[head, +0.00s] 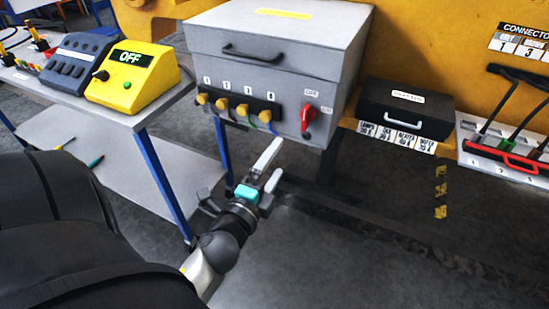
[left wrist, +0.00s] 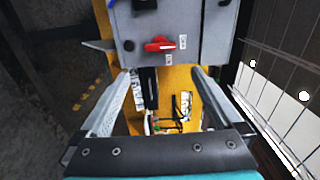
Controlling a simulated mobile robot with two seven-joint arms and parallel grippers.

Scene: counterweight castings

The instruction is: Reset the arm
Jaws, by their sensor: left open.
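My left gripper (head: 277,158) is open and empty in the head view. It hangs in the air in front of and below the grey metal box (head: 285,82), apart from it. The left wrist view shows both fingers spread with nothing between them (left wrist: 161,74). Beyond the fingers that view shows the box's red switch (left wrist: 159,44), which also shows on the box front in the head view (head: 308,116). My right gripper is in neither view.
A yellow box marked OFF (head: 133,75) stands on the grey table (head: 150,115) at left, above a lower shelf (head: 130,165) with two pens. A black case (head: 405,107) and a white connector tray (head: 500,168) sit at right. The floor at lower right is clear.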

